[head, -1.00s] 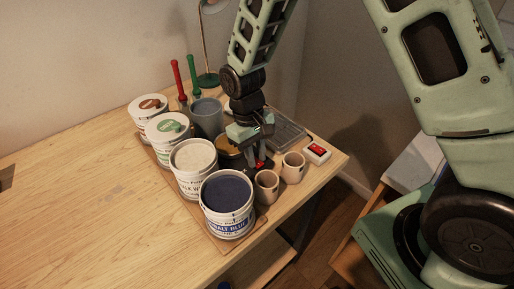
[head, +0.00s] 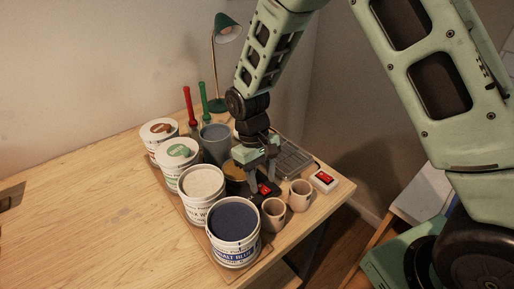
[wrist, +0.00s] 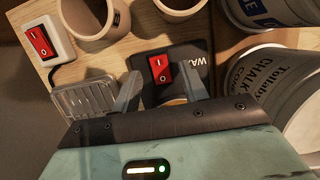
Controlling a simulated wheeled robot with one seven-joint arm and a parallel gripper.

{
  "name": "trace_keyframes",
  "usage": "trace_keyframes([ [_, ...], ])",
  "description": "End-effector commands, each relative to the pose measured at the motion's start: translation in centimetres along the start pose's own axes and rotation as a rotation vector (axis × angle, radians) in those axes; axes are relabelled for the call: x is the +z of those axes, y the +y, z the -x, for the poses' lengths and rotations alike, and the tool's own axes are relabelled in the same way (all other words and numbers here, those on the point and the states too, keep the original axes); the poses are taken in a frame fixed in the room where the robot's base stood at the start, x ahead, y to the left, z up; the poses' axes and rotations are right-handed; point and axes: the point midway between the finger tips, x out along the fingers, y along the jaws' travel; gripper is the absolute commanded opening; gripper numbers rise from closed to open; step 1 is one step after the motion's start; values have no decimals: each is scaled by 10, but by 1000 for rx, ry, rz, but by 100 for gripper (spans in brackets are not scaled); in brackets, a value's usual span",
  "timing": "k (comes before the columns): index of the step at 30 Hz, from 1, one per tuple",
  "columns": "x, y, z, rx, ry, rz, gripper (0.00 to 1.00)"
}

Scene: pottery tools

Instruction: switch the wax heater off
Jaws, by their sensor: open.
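The wax heater (wrist: 190,58) has a black base with partly hidden white lettering starting "WA" and a red rocker switch (wrist: 160,68). Which side of the rocker is pressed I cannot tell. In the head view the red switch (head: 265,188) shows beside the amber pot (head: 235,172). My gripper (wrist: 160,90) is open and empty, its two fingers apart on either side of the switch in the wrist picture. In the head view my gripper (head: 261,180) hangs low over the heater; contact cannot be told.
A white box with another red switch (head: 323,180) lies right of two small cups (head: 273,214) (head: 300,195). Several paint tubs, including a blue one (head: 233,230), stand at left and front. A grey ridged tray (head: 292,160) lies behind. The table's left is clear.

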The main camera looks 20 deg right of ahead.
Motion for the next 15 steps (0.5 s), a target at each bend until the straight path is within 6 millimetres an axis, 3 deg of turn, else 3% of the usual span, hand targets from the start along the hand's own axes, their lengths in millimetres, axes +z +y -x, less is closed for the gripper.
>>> trace_keyframes([
  [15, -2, 0, 115, 0, 8, -1, 44],
])
